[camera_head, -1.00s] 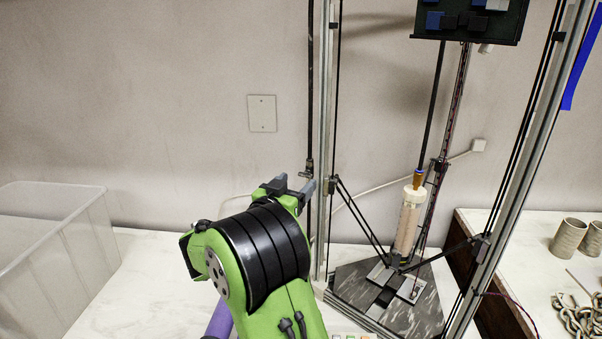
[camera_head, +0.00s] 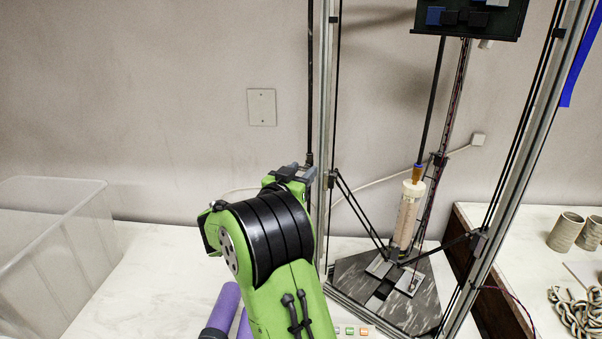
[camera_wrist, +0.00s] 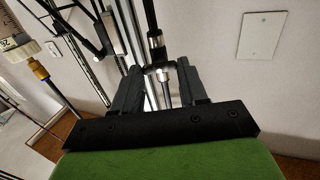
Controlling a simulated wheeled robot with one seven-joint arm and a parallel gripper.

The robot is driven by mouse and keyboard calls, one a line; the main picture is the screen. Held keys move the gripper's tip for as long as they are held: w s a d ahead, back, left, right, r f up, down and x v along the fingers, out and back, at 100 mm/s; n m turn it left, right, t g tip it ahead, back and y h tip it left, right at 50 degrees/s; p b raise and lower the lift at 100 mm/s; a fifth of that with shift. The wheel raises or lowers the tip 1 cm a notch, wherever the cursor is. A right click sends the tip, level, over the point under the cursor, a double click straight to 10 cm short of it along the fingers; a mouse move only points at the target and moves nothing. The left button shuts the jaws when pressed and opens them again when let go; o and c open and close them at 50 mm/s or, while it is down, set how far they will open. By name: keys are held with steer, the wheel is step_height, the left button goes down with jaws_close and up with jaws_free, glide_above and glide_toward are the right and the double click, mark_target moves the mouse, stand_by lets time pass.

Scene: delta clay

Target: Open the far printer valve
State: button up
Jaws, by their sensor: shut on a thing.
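The far printer valve is a small metal fitting (camera_wrist: 156,42) on a thin black tube (camera_head: 310,90) that runs down beside the printer's left post. In the wrist view it sits at and just beyond my fingertips. My gripper (camera_wrist: 161,72) has its two grey fingers on either side of a small metal part of the valve and is shut on it. In the head view my gripper (camera_head: 296,172) is at the tube, left of the post, and hides most of the valve. The exact contact and the handle's angle are hard to tell.
The delta printer (camera_head: 326,110) has upright posts, thin rods and a dark base (camera_head: 350,275) close right of my arm. A syringe-like extruder (camera_head: 408,215) hangs inside. A clear bin (camera_head: 85,240) stands left. Purple rolls (camera_head: 224,308) lie near my arm. A wall plate (camera_head: 262,107) is behind.

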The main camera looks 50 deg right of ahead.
steer(key=n, duration=0.4)
steer(key=shift+w+n, duration=0.1)
steer(key=shift+n, duration=0.3)
steer(key=n+p, duration=0.1)
steer(key=n, duration=0.3)
steer(key=shift+n+p, duration=0.3)
steer(key=shift+p, duration=0.05)
steer(key=n+p, duration=0.2)
steer(key=n, duration=0.2)
steer(key=shift+w+f+n+p, duration=0.1)
steer(key=shift+f+n+p, duration=0.05)
steer(key=shift+n+p, duration=1.85)
steer(key=shift+n+b, duration=0.35)
steer(key=shift+n, duration=0.05)
steer(key=o, duration=1.1)
steer(key=shift+a, duration=0.1)
steer(key=shift+c, duration=0.2)
